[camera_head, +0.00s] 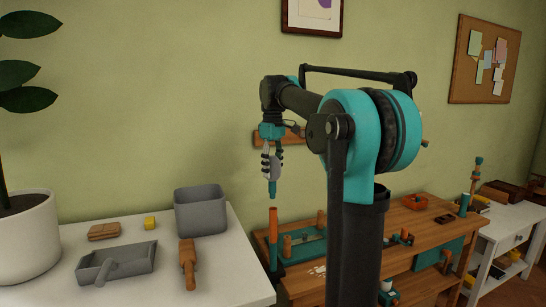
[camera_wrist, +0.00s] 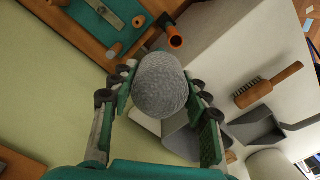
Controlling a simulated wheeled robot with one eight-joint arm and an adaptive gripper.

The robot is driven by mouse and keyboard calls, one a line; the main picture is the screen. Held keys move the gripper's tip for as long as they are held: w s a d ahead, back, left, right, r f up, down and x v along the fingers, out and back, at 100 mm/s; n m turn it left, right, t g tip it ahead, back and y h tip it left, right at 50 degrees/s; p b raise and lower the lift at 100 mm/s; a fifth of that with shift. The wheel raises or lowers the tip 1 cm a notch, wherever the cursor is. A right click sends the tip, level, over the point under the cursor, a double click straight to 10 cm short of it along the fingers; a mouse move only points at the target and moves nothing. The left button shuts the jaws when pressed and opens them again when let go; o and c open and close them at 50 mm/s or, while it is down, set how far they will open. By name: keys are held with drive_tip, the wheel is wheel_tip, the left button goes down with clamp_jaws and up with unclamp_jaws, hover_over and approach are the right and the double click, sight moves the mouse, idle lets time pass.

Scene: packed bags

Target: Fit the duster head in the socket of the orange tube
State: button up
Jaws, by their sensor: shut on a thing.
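My gripper (camera_head: 272,160) points down and is shut on the duster head (camera_head: 272,187), a grey fuzzy piece with a teal lower end. In the wrist view the grey duster head (camera_wrist: 161,85) sits between the two fingers and hides its own lower end. The orange tube (camera_head: 273,226) stands upright beneath it, at the left end of the wooden bench. A small gap shows between the teal end and the tube's top. In the wrist view the tube's round dark opening (camera_wrist: 175,42) shows just beyond the head, above and slightly right of it.
The wooden bench (camera_head: 428,214) carries a green tray (camera_head: 300,252) close right of the tube. The wall is behind.

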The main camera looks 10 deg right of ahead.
drive_tip(key=s+r+n, duration=0.2)
drive_tip(key=s+r, duration=0.1)
drive_tip(key=r, duration=0.2)
drive_tip(key=shift+s+a, duration=0.15)
drive_tip(key=shift+a, duration=0.1)
drive_tip(key=shift+f, duration=2.95)
drive_tip(key=shift+f, duration=1.65)
drive_tip(key=o, duration=1.2)
wheel_tip(320, 180, up, 12)
drive_tip(key=shift+f, duration=0.1)
